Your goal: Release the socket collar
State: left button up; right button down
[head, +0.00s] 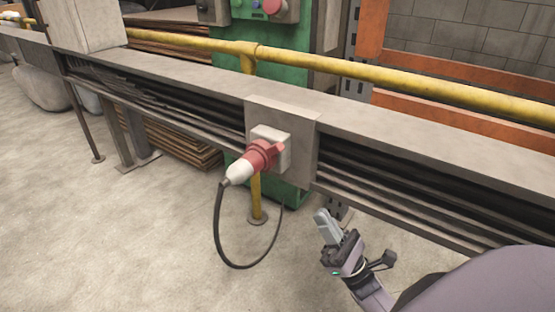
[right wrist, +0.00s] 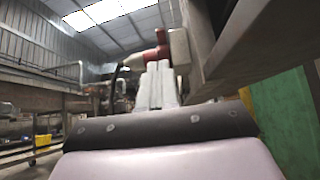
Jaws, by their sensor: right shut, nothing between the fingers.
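The red socket collar (head: 262,154) is on a pale socket box (head: 284,141) fixed to a plate on the side of the grey rail. A white-ended plug (head: 238,173) sits in the red socket, and its black cable loops down below. My right gripper (head: 322,217) is shut and empty, below and to the right of the socket, apart from it. In the right wrist view, my closed fingers (right wrist: 157,84) point up, with the red socket collar (right wrist: 158,50) beyond their tips. My left gripper is not in view.
The long grey rail (head: 400,125) runs across the scene, with dark slots below its top. A yellow pipe (head: 350,68) runs behind it, and a green cabinet (head: 325,35) stands at the back. The concrete floor (head: 130,235) in front is clear.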

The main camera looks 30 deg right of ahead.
jog(key=shift+w, duration=0.15)
jog(key=shift+y, duration=0.3)
send_near(281, 151)
jog(key=w+x, duration=0.1)
jog(key=x, duration=0.6)
jog(key=shift+s+d+f, duration=0.2)
jog(key=shift+s+f, duration=0.05)
jog(key=shift+f, duration=0.1)
jog(key=shift+r, duration=0.1)
